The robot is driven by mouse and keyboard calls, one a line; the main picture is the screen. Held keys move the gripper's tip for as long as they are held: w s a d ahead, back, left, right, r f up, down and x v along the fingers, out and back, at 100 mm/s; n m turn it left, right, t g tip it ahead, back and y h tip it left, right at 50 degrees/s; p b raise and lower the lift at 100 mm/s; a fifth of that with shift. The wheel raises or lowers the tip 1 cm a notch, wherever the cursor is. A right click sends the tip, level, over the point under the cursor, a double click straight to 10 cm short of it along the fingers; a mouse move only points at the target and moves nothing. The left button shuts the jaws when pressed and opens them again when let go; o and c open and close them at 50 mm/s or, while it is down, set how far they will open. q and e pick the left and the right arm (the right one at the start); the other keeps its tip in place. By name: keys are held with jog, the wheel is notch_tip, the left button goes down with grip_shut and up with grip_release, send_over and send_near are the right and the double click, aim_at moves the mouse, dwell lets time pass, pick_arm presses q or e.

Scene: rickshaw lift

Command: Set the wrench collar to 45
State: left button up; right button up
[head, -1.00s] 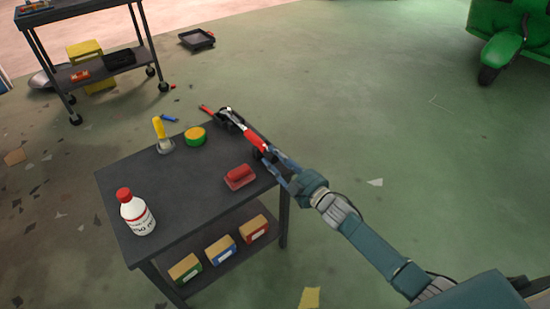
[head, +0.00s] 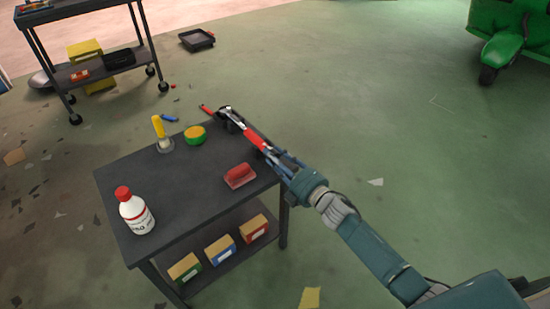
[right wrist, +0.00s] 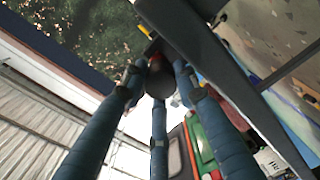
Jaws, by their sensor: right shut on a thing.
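The wrench (head: 254,138) lies along the right back edge of the dark cart top, in dark supports. It has a silver head end, a red middle and a dark near end. My right gripper (head: 277,156) reaches in from the lower right and is shut around this near end. In the right wrist view, three blue fingers of the gripper (right wrist: 158,78) surround a dark round end of the wrench (right wrist: 160,88), with some red beyond it. No scale or number on the collar can be read. My left gripper is not in view.
The cart top (head: 190,190) also holds a white bottle (head: 136,213), a red block-like tool (head: 239,176), a green-yellow roll (head: 195,135) and a yellow-handled scraper (head: 160,130). Boxes stand on its lower shelf. Another cart (head: 95,70) is at the back left.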

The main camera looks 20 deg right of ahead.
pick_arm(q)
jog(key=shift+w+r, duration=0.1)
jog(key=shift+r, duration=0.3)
pick_arm(e)
jog(key=shift+a+n, duration=0.1)
jog(key=shift+n, duration=0.2)
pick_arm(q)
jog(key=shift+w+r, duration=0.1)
pick_arm(e)
jog(key=o, duration=1.2)
